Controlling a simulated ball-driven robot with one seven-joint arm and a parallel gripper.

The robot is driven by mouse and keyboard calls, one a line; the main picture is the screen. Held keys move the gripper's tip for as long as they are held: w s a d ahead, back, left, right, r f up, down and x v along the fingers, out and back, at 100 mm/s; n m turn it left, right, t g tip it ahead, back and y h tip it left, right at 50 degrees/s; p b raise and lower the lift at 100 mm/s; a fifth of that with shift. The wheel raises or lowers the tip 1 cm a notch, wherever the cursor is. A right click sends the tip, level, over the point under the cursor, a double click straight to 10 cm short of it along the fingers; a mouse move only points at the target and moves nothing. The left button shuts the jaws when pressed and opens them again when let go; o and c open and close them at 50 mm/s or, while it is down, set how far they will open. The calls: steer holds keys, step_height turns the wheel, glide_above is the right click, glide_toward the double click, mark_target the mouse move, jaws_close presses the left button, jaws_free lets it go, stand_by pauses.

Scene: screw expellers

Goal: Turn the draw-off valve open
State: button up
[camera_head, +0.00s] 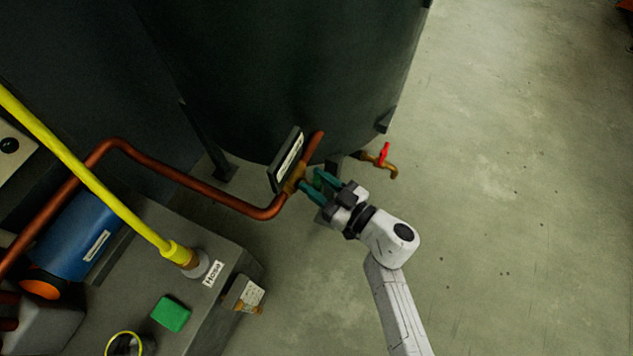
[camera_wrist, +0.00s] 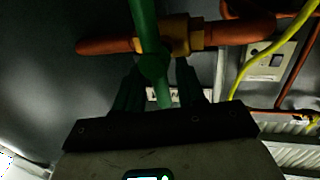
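A brass valve with a green lever handle sits on a copper pipe in front of the dark tank. In the wrist view the green handle (camera_wrist: 144,22) runs upright across the brass body (camera_wrist: 178,35). In the head view the brass body (camera_head: 294,181) is partly hidden by a sign plate and my fingers. My gripper (camera_head: 316,184) is at this valve, its teal fingers apart. In the wrist view my gripper (camera_wrist: 160,72) has one finger on each side of the handle's lower part; contact is unclear. A red-handled brass tap (camera_head: 385,158) is low on the tank, right of my gripper.
The sign plate (camera_head: 287,160) stands beside the valve, its text unreadable. The dark tank (camera_head: 290,70) is behind. A grey machine with a blue cylinder (camera_head: 85,238), yellow hose (camera_head: 95,180) and green button (camera_head: 170,314) fills the left. The concrete floor (camera_head: 520,200) at right is clear.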

steer(key=shift+a, duration=0.1)
steer(key=shift+c, duration=0.4)
jaws_close()
